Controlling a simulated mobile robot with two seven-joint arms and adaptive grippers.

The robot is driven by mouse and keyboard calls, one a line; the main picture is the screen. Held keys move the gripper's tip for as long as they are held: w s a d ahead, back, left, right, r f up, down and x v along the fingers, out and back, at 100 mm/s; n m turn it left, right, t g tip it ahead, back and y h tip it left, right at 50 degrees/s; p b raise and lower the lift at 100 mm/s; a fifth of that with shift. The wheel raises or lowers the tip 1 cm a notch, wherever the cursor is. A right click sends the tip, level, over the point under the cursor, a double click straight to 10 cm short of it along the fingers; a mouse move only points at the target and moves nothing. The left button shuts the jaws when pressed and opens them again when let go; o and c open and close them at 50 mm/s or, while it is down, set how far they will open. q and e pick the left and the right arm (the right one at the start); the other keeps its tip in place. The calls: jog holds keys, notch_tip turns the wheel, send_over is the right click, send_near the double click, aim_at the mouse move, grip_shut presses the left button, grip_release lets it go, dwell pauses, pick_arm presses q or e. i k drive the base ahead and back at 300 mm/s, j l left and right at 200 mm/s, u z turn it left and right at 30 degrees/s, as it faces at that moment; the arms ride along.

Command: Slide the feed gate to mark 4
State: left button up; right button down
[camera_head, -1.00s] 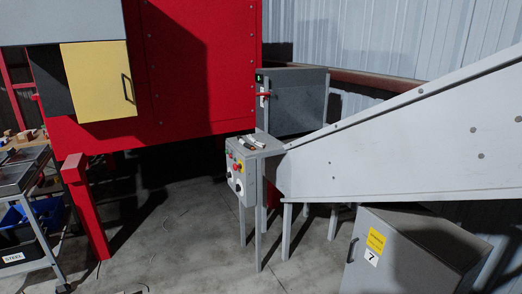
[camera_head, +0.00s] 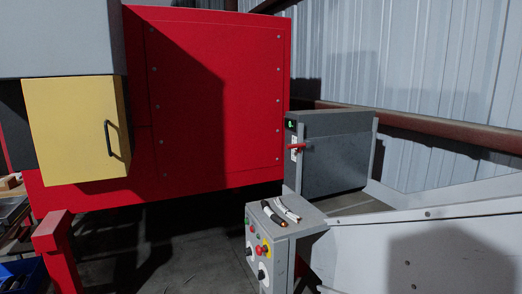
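A dark grey box (camera_head: 338,160) stands right of the red machine. On its left end a red handle (camera_head: 299,147) sticks out by a pale strip (camera_head: 294,154), with a small green light (camera_head: 291,125) above. This may be the feed gate, but I cannot tell for sure. Any marks on the strip are too small to read. Neither of my grippers is in view.
A grey control post (camera_head: 286,235) with buttons and knobs stands in front of the box, with dark and pale pieces on top. A pale sloping chute (camera_head: 440,245) fills the lower right. The red machine (camera_head: 215,100) has a yellow door (camera_head: 70,130). A red post (camera_head: 58,250) stands lower left.

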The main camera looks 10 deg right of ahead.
aim_at(331, 164)
jog(key=i+j+z, duration=0.3)
jog(key=i, duration=0.25)
jog(key=i+j+z, duration=0.3)
jog(key=i, duration=0.2)
jog(key=i+j+z, duration=0.3)
jog(key=z, duration=0.15)
jog(key=i+j+z, duration=0.25)
jog(key=j+z, duration=0.15)
